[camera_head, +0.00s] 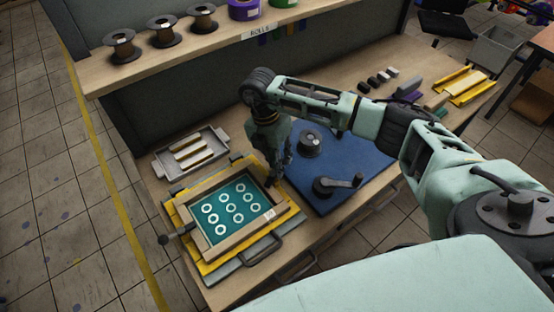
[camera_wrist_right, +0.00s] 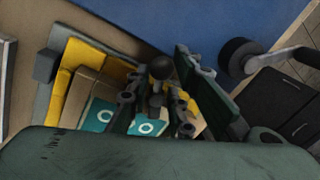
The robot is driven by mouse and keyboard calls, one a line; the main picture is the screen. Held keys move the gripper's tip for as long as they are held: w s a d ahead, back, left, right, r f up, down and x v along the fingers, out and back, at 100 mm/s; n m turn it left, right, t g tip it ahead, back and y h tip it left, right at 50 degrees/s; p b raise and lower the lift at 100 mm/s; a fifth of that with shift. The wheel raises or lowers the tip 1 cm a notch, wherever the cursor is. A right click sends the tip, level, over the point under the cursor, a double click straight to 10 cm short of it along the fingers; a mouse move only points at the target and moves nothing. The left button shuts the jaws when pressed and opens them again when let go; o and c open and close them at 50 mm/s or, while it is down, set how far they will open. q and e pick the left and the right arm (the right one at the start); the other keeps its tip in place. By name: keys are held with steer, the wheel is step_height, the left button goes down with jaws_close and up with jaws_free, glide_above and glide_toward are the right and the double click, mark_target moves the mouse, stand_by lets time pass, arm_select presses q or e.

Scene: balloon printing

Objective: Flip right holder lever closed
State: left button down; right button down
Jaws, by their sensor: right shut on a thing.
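The printing frame (camera_head: 187,225) has a wooden rim, a teal screen with white rings and a yellow base, and lies at the front left of the table. A left holder lever with a dark knob (camera_head: 164,240) sticks out at its left side. My right gripper (camera_head: 276,181) points down at the frame's right edge. In the right wrist view my right gripper (camera_wrist_right: 158,108) is shut on the right holder lever, whose dark round knob (camera_wrist_right: 161,68) shows between the fingers. The fingers hide most of this lever, so its angle is unclear. My left gripper is out of view.
A blue mat (camera_head: 335,165) right of the frame carries a dark round part (camera_head: 309,143) and a crank-like handle (camera_head: 338,186). A grey tray (camera_head: 217,140) with light bars stands behind the frame. A shelf (camera_head: 150,66) with spools overhangs the back.

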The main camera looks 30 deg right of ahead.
steer(key=shift+s+d+r+m, duration=0.1)
steer(key=shift+s+d+m, duration=0.05)
steer(key=shift+m, duration=0.45)
steer(key=shift+s+d+m, duration=0.1)
steer(key=shift+s+m, duration=0.05)
steer(key=shift+m, duration=0.45)
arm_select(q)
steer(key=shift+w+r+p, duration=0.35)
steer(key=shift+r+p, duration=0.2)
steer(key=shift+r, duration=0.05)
arm_select(e)
steer(key=shift+s+d+m+y, duration=0.1)
steer(key=shift+s+m+y, duration=0.15)
steer(key=shift+m, duration=0.6)
steer(key=shift+s+m+y, duration=0.2)
steer(key=shift+m+y, duration=0.05)
steer(key=shift+m, duration=0.6)
steer(key=c, duration=1.8)
jaws_free()
steer(key=shift+c, duration=0.2)
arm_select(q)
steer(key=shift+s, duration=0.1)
arm_select(e)
steer(key=shift+o, duration=0.4)
steer(key=shift+s, duration=0.15)
